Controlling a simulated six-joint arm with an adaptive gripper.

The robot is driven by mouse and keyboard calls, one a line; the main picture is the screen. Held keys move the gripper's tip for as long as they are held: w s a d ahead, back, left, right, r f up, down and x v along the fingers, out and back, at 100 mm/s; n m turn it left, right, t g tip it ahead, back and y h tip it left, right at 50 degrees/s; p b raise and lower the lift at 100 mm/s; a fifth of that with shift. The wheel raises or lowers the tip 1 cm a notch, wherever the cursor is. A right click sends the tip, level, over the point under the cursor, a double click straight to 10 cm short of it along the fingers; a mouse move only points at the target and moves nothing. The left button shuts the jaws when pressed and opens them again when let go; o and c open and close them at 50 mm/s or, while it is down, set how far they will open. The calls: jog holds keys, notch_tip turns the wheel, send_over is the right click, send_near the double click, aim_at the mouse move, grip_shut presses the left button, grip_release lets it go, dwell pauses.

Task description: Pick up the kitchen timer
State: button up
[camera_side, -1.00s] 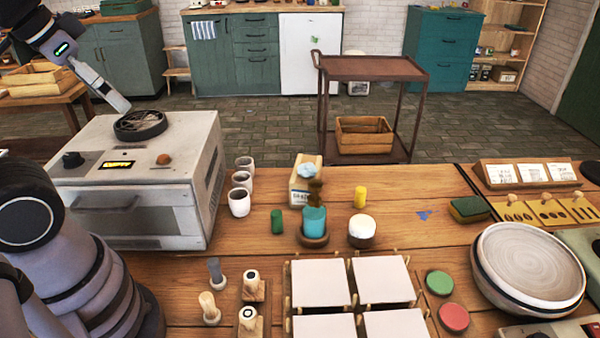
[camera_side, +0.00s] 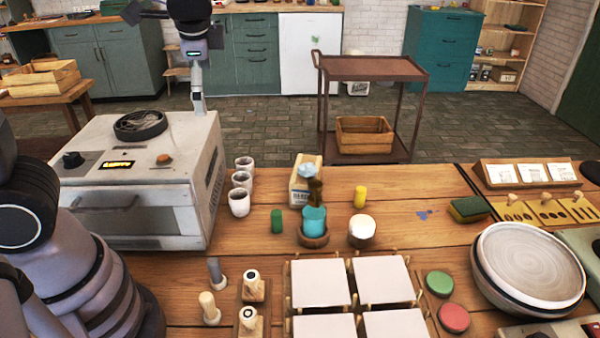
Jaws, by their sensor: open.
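No object can be told for certain as the kitchen timer. A round white-topped piece with a dark lower part (camera_side: 362,229) stands on the wooden table right of the teal cup; I cannot tell whether it is the timer. My gripper (camera_side: 199,107) hangs pointing down at the upper left, beyond the oven-like grey box, high and well away from the small things on the table. Its fingers show edge-on, open, with nothing seen between them.
The grey box (camera_side: 135,215) fills the table's left. White cups (camera_side: 239,203), a teal cup (camera_side: 314,219), a green cylinder (camera_side: 277,221) and a yellow cylinder (camera_side: 360,197) stand mid-table. White tiles (camera_side: 320,283) lie in front, stacked plates (camera_side: 530,262) at right. A brown cart (camera_side: 370,68) stands behind.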

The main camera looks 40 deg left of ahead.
jog(key=w+d+f+m+t+y, duration=0.2)
jog(key=w+d+f+m+y, duration=0.2)
jog(key=w+d+f+m, duration=0.65)
jog(key=m+t, duration=0.6)
jog(key=m, duration=0.4)
send_near(364, 227)
jog(key=v, duration=0.2)
jog(key=shift+s+d+n, duration=0.1)
jog(key=shift+s+n, duration=0.15)
jog(key=shift+s, duration=0.2)
jog(key=shift+f, duration=0.4)
jog(key=x, duration=0.8)
jog(key=shift+r, duration=0.1)
jog(key=shift+w+r+x, duration=0.1)
jog(key=shift+r+x, duration=0.1)
jog(key=shift+x, duration=1.15)
jog(key=shift+w+r+x, duration=0.1)
jog(key=shift+r+x, duration=0.05)
jog(key=shift+x, duration=1.25)
jog(key=shift+c, duration=0.3)
